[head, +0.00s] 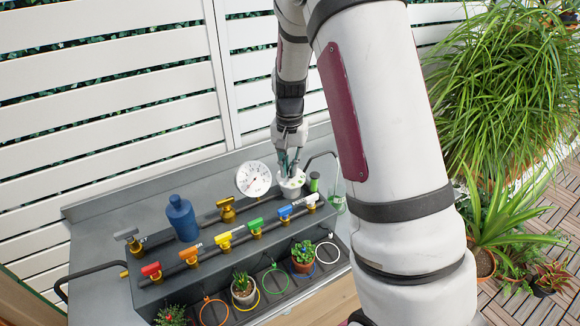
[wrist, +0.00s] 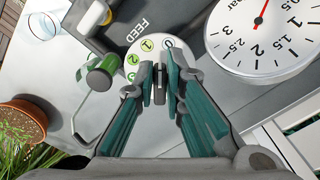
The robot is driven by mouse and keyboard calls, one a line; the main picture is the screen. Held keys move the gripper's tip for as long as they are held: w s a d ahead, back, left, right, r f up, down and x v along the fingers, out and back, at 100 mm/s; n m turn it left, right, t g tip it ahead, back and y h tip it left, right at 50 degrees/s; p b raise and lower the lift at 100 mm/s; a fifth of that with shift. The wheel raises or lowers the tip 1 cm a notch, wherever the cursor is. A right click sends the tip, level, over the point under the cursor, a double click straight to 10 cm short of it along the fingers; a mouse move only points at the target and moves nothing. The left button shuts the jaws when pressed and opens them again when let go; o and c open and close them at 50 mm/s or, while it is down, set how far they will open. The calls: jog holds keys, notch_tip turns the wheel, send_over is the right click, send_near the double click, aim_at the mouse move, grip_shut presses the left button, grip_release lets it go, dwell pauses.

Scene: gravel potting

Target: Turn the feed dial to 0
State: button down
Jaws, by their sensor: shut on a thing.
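The feed dial (head: 291,187) is a white round unit at the back right of the grey bench in the head view.
A pressure gauge (head: 253,179) stands left of the dial. A green-capped knob (head: 314,182) is close on its right. A blue bottle (head: 183,218) and several coloured valves, including a red one (head: 151,270), stand on the bench. Potted plants (head: 303,254) sit in front.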

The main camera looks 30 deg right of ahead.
jog(key=shift+w+a+m, duration=0.1)
jog(key=shift+w+m, duration=0.05)
jog(key=shift+m, duration=1.35)
jog(key=c, duration=1.7)
grip_release()
jog(key=shift+o, duration=0.2)
jog(key=shift+r, duration=0.1)
notch_tip(320, 180, up, 12)
